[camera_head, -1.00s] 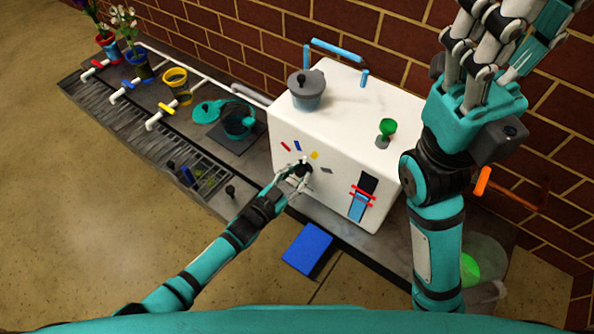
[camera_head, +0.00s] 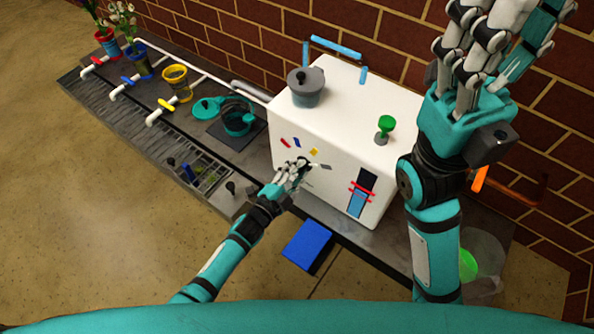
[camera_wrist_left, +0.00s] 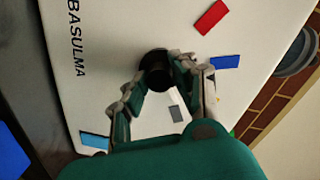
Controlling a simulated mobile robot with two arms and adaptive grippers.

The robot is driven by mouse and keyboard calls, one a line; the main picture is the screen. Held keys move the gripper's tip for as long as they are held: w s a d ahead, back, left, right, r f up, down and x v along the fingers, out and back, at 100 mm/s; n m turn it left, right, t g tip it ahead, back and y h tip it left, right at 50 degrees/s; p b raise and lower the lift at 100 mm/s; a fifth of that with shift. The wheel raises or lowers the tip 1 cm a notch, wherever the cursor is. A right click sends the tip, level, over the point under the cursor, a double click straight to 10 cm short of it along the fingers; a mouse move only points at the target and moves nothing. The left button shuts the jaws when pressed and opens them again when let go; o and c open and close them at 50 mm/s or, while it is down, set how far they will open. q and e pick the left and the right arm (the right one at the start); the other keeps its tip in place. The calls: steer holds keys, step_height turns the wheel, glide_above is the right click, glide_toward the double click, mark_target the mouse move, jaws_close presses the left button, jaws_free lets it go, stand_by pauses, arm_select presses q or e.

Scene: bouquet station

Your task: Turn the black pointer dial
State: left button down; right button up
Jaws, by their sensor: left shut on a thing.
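The black pointer dial (camera_wrist_left: 155,70) is on the front face of the white box (camera_head: 330,195). In the left wrist view it is a round black knob between my fingers; which way its pointer faces is hidden. My left gripper (camera_head: 298,167) reaches up from below and is shut on the dial, with fingers on both sides of it. Red (camera_head: 285,143), blue (camera_head: 297,143), yellow (camera_head: 313,152) and grey (camera_head: 325,167) marks lie in an arc around the dial. My right gripper (camera_head: 495,50) is raised at the right, fingers up, apart and empty.
A grey lidded pot (camera_head: 307,88) and a green knob (camera_head: 386,124) are on the box top. A blue pedal-like block (camera_head: 308,245) lies below the front. A teal pan (camera_head: 238,118) and pipes with coloured valves stand to the left.

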arm_select(q)
steer(key=shift+w+r+m, duration=0.1)
steer(key=shift+r+m, duration=0.05)
steer(key=shift+m, duration=0.45)
steer(key=shift+d, duration=0.1)
steer(key=c, duration=1.1)
jaws_free()
steer(key=shift+o, duration=0.2)
steer(key=f+v, duration=0.1)
steer(key=v, duration=1.1)
steer(key=shift+r, duration=0.35)
